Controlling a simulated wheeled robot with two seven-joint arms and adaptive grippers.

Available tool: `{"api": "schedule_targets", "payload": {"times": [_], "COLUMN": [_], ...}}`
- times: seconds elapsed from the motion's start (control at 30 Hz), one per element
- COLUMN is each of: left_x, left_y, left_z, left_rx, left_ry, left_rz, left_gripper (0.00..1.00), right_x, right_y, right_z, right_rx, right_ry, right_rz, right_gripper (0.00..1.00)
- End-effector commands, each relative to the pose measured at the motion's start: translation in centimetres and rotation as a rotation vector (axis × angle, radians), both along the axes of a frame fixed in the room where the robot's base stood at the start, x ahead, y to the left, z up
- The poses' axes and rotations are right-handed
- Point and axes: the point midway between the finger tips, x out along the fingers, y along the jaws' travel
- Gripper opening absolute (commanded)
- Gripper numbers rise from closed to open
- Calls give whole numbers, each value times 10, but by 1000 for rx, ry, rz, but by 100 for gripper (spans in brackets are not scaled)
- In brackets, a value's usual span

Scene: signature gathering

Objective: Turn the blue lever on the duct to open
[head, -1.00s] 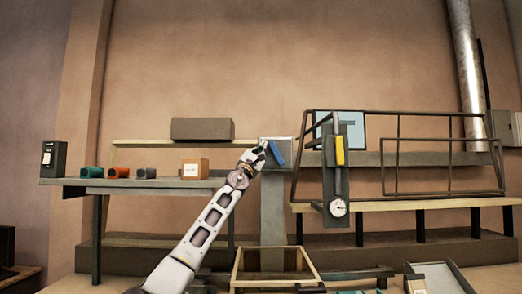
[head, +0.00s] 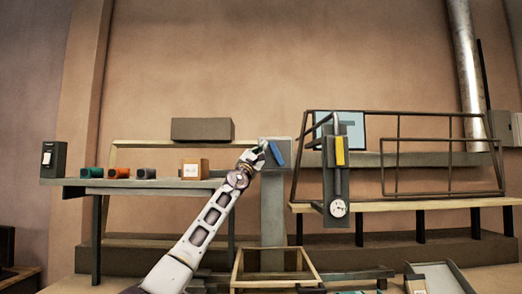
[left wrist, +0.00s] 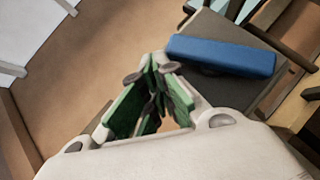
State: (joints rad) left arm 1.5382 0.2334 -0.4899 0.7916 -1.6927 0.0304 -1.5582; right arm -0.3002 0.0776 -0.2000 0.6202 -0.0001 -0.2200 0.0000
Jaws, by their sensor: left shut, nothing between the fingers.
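The blue lever (head: 276,153) is on a grey box (head: 288,145) on top of a grey post, in the middle of the head view. The lever is tilted, its top toward the left. My left gripper (head: 262,149) is just left of the lever. In the left wrist view the green-sided fingers (left wrist: 157,75) are shut and empty. The blue lever (left wrist: 222,55) lies right of the fingertips there, close to them; I cannot tell whether they touch. My right gripper is not in view.
A yellow handle (head: 340,151) and a gauge (head: 338,208) are on a panel to the right, by a metal railing (head: 440,139). A shelf at left holds a cardboard box (head: 194,169) and several small cylinders. An open wooden frame (head: 237,268) stands below the post.

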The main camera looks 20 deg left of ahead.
Motion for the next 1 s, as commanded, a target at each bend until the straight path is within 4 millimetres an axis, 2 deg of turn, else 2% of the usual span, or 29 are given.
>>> {"api": "schedule_targets", "payload": {"times": [1.0], "left_x": [1], "left_y": [-2], "left_z": [-1], "left_rx": [41], "left_ry": [15], "left_rz": [-1], "left_gripper": [0], "right_x": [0], "right_y": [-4], "right_z": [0], "right_rx": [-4], "right_ry": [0], "right_rz": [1], "right_gripper": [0]}}
